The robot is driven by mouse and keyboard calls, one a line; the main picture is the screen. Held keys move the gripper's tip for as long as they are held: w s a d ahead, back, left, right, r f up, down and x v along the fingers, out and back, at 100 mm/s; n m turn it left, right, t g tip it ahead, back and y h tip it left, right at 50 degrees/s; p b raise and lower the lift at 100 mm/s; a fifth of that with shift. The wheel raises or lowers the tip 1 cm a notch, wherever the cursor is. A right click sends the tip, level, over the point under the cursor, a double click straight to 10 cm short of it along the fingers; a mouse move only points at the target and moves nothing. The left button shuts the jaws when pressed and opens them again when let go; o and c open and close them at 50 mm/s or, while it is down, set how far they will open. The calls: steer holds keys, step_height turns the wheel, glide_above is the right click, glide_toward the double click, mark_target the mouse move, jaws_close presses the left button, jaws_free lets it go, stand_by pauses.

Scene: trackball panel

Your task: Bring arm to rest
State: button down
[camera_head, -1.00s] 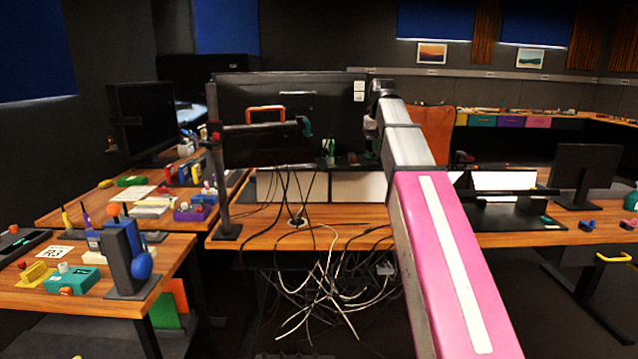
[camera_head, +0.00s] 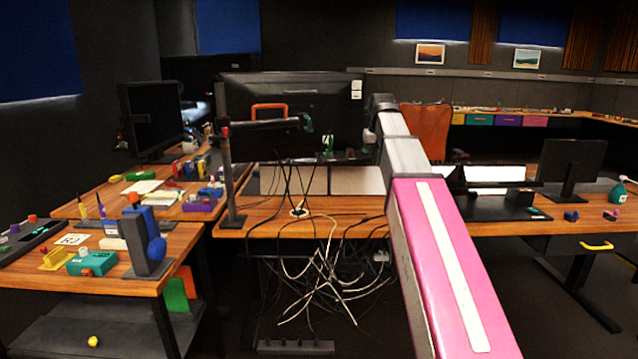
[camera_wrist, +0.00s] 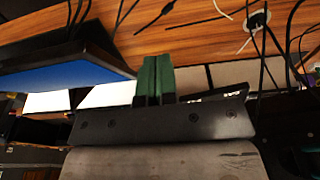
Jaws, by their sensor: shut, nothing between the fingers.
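My arm, pink and grey, reaches forward from the lower right of the head view up to the large monitor's right side. In the wrist view my gripper (camera_wrist: 155,80) shows as two green fingers closed together, with nothing between them. Beyond the fingers are a wooden desk top and loose cables. An upright dark panel with a blue ball (camera_head: 155,248) stands on the left table, well apart from my arm.
A large black monitor (camera_head: 290,100) stands on the middle desk (camera_head: 340,207), with tangled cables (camera_head: 325,270) hanging below. A dark post (camera_head: 229,175) with a side arm stands left of my arm. The left table (camera_head: 190,238) holds several small coloured devices.

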steer(key=s+f, duration=0.7)
steer(key=f, duration=0.8)
steer(key=s+f+g, duration=0.1)
steer(key=s+f, duration=0.6)
steer(key=f, duration=0.8)
steer(key=s+f, duration=0.7)
steer(key=f, duration=0.9)
steer(key=shift+g, duration=0.3)
